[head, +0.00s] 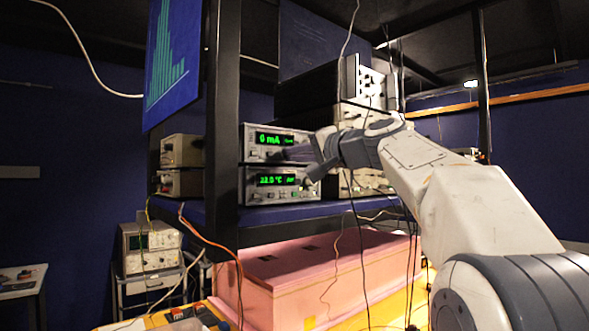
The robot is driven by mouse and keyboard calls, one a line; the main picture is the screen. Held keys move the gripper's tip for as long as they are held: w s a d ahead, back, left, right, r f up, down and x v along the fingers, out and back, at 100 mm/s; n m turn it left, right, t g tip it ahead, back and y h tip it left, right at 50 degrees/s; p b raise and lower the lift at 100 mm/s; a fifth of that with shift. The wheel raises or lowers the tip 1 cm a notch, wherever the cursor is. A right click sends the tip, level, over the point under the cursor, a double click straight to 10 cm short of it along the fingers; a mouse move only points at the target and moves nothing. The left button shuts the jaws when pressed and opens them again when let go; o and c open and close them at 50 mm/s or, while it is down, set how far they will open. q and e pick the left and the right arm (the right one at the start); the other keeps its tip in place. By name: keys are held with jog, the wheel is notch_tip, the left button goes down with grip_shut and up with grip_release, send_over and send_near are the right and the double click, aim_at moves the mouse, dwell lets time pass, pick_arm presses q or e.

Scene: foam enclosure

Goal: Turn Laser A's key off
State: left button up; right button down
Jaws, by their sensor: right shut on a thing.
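Two stacked controller boxes with green displays stand on the blue shelf. The upper one (257,139), which shows 0 mA, and the lower one (270,181), which shows about 22.0 °C, both face me. My right gripper (301,156) comes in from the right and is at the right part of the upper box's front panel. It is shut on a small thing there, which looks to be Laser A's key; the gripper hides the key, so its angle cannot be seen. No label for Laser A is readable. My left gripper is not in view.
A dark post (222,120) stands left of the boxes. More instruments (367,85) are stacked behind my right wrist, with cables hanging in front. Below the shelf (280,214) lies a large pink foam enclosure (300,270). An oscilloscope (150,245) stands at the lower left.

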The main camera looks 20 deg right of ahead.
jog(key=shift+n+b, duration=2.7)
jog(key=shift+n, duration=3.6)
jog(key=c, duration=1)
grip_release()
jog(key=b+v, duration=0.3)
jog(key=v, duration=0.7)
jog(key=shift+s+b, duration=0.2)
jog(key=shift+b, duration=0.15)
